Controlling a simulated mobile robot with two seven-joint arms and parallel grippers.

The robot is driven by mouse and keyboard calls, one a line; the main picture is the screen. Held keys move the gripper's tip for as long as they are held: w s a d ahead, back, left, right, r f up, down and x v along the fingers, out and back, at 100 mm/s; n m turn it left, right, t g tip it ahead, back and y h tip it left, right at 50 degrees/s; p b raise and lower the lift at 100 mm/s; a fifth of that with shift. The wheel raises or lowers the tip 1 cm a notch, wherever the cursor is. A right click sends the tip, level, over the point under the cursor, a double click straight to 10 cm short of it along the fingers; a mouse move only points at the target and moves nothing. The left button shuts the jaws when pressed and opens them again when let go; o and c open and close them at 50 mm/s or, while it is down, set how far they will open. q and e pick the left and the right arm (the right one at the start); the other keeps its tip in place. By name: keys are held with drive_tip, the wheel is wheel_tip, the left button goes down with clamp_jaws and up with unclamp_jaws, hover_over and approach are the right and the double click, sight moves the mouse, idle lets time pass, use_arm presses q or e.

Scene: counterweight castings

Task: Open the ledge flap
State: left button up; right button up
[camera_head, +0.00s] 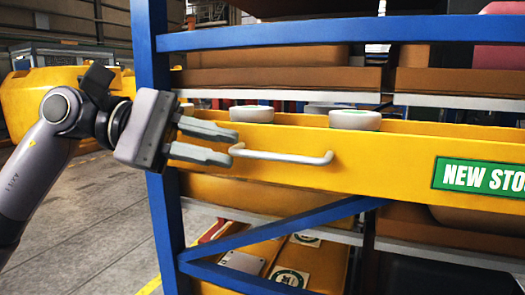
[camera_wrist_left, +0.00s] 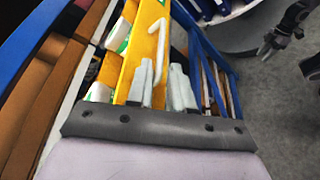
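The ledge flap is a long yellow board (camera_head: 385,160) standing upright along the shelf front, with a green "NEW STO…" label (camera_head: 482,177). Its grey bar handle (camera_head: 290,157) is on the left part of its face. My left gripper (camera_head: 234,146) is at the handle's left end, its fingers parted one above the other. In the left wrist view, the fingers (camera_wrist_left: 163,88) are apart, with the white handle (camera_wrist_left: 160,38) running up from between them. I cannot tell whether they touch it. A dark gripper, apparently my right one (camera_wrist_left: 267,46), shows small at the upper right.
Round pale pieces (camera_head: 354,119) sit behind the flap. A blue rack post (camera_head: 160,150) stands left of it, close to my left gripper. Blue bars (camera_head: 330,33) cross above and below. A yellow container (camera_head: 40,95) stands at the far left. Grey floor (camera_head: 100,215) is open there.

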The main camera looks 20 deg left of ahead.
sight(246, 152)
use_arm(q)
drive_tip(key=p+x, duration=0.1)
drive_tip(key=x, duration=0.3)
drive_tip(key=shift+w+d+f, duration=0.15)
drive_tip(key=shift+w+d, duration=0.05)
drive_tip(key=shift+d, duration=0.45)
clamp_jaws()
